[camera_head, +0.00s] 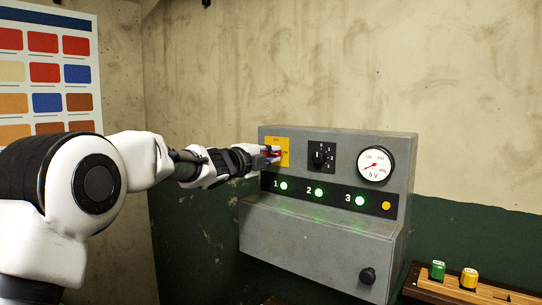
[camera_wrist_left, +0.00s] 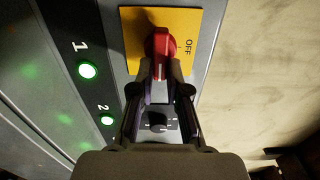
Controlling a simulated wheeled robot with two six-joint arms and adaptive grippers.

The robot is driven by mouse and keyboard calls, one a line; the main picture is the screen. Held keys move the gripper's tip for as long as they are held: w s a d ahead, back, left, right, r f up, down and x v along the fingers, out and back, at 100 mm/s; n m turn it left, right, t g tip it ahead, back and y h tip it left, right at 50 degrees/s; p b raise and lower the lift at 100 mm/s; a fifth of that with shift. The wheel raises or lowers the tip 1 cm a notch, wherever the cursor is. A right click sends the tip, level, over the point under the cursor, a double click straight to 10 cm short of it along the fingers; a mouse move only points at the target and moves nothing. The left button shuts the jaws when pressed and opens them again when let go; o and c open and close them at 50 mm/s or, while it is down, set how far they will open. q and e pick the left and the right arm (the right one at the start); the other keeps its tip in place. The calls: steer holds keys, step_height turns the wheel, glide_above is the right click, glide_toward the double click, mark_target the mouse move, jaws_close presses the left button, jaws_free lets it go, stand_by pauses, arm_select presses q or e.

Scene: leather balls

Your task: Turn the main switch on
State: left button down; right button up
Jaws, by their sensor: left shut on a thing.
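The main switch is a red knob (camera_wrist_left: 161,44) on a yellow plate (camera_wrist_left: 138,24) at the upper left of the grey control panel (camera_head: 298,225). The word OFF shows on the plate in the left wrist view. In that view my left gripper (camera_wrist_left: 161,72) has its two fingertips closed on the sides of the red handle. In the head view the same gripper (camera_head: 271,154) reaches the yellow plate (camera_head: 284,145) from the left and hides most of the knob. My right gripper is not in view.
A black rotary knob (camera_head: 319,156) and a round gauge (camera_head: 375,165) sit right of the plate. Green lamps 1, 2 (camera_head: 318,192) and 3 glow below, beside an orange lamp (camera_head: 386,206). A wooden rack (camera_head: 445,289) with green and yellow cylinders stands at lower right.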

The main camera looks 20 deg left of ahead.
arm_select(q)
steer(key=shift+r, duration=0.35)
steer(key=c, duration=1.4)
jaws_free()
steer(key=shift+c, duration=0.2)
steer(key=shift+o, duration=1.4)
steer(key=shift+w+a+f, duration=0.1)
steer(key=shift+w+f, duration=0.05)
steer(key=v, duration=1.1)
steer(key=shift+s+a+f, duration=0.15)
steer(key=shift+s, duration=0.2)
